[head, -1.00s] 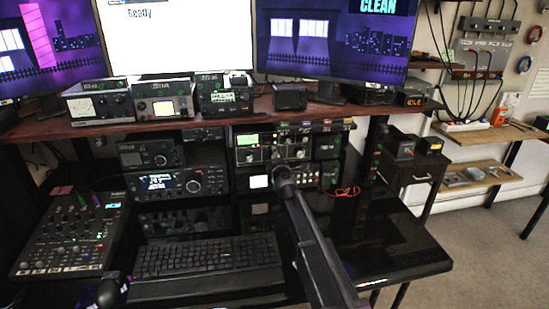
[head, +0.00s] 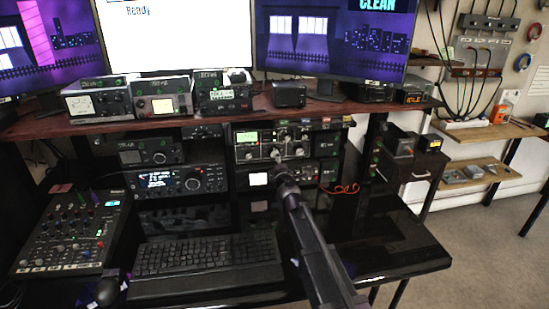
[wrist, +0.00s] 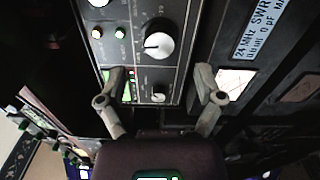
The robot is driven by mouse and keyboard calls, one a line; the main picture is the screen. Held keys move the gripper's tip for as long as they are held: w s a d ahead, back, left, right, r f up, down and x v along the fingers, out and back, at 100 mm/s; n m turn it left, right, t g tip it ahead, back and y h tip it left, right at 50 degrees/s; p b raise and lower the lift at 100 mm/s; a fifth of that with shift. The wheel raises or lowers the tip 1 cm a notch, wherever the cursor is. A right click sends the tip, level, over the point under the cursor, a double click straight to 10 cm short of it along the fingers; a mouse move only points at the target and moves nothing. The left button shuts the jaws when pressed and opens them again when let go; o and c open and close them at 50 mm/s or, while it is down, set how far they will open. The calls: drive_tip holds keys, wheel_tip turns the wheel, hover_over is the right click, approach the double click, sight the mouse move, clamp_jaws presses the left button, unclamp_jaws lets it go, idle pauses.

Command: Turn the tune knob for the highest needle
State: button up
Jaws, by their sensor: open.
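My gripper (head: 281,168) is in front of the stacked radio units in the head view, close to their front panels. In the wrist view my gripper (wrist: 160,80) has its two fingers spread wide with nothing between them. A large pale round knob (wrist: 158,46) with a dark pointer line sits on a dark panel, just beyond the fingertips. A smaller knob (wrist: 158,96) lies between the fingers in the picture. I cannot read which one is the tune knob. A lit meter window (head: 258,179) shows left of my gripper; its needle is too small to read.
The upper radio panel (head: 246,140) has a green display and several small knobs. A keyboard (head: 205,258) and a mixer (head: 70,235) lie on the black desk. A shelf (head: 60,127) with more units runs above. Red cable (head: 340,189) lies to the right.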

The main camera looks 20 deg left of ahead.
drive_tip(key=v, duration=0.6)
drive_tip(key=shift+s+d, duration=0.2)
drive_tip(key=shift+s, duration=0.05)
idle(1.4)
drive_tip(key=shift+v, duration=0.95)
drive_tip(key=shift+w, duration=0.15)
drive_tip(key=x, duration=1.3)
drive_tip(key=shift+w+a, duration=0.25)
drive_tip(key=c, duration=1.2)
